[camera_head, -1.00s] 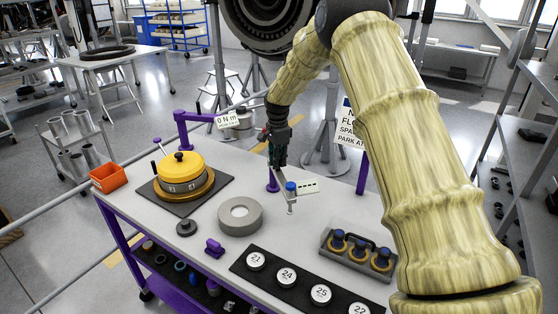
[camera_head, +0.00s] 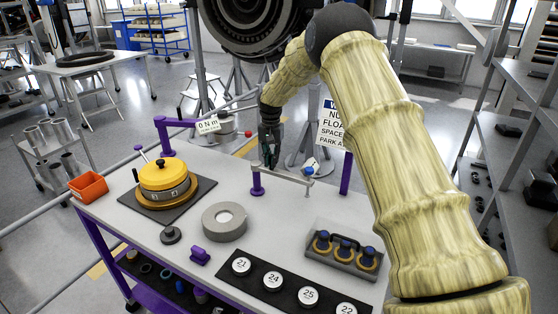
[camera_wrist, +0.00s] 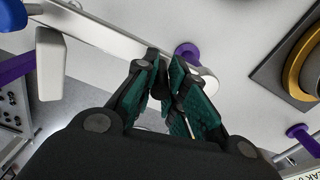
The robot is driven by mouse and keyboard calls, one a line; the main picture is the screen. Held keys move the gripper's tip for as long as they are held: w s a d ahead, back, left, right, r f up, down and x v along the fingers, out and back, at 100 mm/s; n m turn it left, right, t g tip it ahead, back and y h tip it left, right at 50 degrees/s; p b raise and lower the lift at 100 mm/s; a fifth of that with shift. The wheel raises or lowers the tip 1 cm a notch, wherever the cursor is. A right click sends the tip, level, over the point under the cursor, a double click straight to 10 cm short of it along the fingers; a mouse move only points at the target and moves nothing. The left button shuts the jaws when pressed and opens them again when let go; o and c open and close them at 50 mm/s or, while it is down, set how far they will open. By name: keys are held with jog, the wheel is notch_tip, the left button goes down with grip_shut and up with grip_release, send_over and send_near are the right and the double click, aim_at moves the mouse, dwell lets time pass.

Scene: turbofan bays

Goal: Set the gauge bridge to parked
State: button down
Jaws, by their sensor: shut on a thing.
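The gauge bridge (camera_head: 285,175) is a thin pale grey bar on a purple post (camera_head: 257,184) near the table's back edge. Its free end reaches right and carries a blue-topped gauge (camera_head: 309,173). In the wrist view the bar (camera_wrist: 105,36) runs from upper left to the purple pivot (camera_wrist: 188,52), with a pale block (camera_wrist: 50,65) near its outer end. My gripper (camera_head: 270,162) is at the bar close to the post. In the wrist view my gripper's fingers (camera_wrist: 163,78) are closed around a dark piece at the bar; the fingers partly hide the grip.
A yellow-topped drum (camera_head: 163,175) sits on a dark mat at the left. A grey ring (camera_head: 224,222), a purple block (camera_head: 200,256) and a black strip of numbered discs (camera_head: 274,281) lie in front. A grey holder (camera_head: 343,260) stands at right. A purple upright (camera_head: 346,175) rises beyond the bar's end.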

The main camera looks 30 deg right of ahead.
jog(key=shift+w+d+r, duration=0.1)
jog(key=shift+w+r, duration=0.05)
jog(key=shift+r, duration=0.1)
dwell(0.3)
jog(key=c, duration=1.5)
grip_release()
jog(key=shift+o, duration=0.4)
notch_tip(320, 180, up, 10)
jog(key=shift+f, duration=0.25)
jog(key=shift+r, duration=1.05)
jog(key=shift+f, duration=0.1)
